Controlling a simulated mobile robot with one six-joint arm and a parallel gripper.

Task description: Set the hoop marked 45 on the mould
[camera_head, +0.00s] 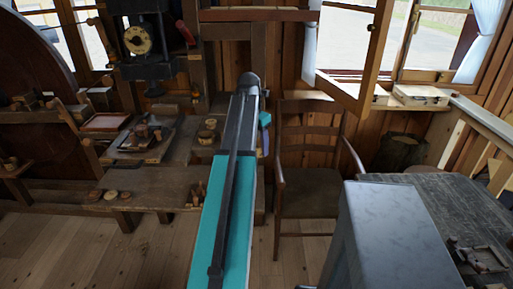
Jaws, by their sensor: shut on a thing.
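My arm reaches up the middle of the picture, dark grey with a teal side. Its far end is by the back wall, and I cannot make out my gripper's jaws or anything between them. No hoop with a readable 45 shows, and I cannot identify the mould. Several small round wooden pieces (111,195) lie on the low bench (155,184) at the left, too small to read any marks.
A wooden armchair (308,180) stands right of my arm. A dark grey table (440,205) at the right carries a small tray-like piece (484,259). Open floor (80,250) lies at the lower left. An open window frame (368,55) juts inward.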

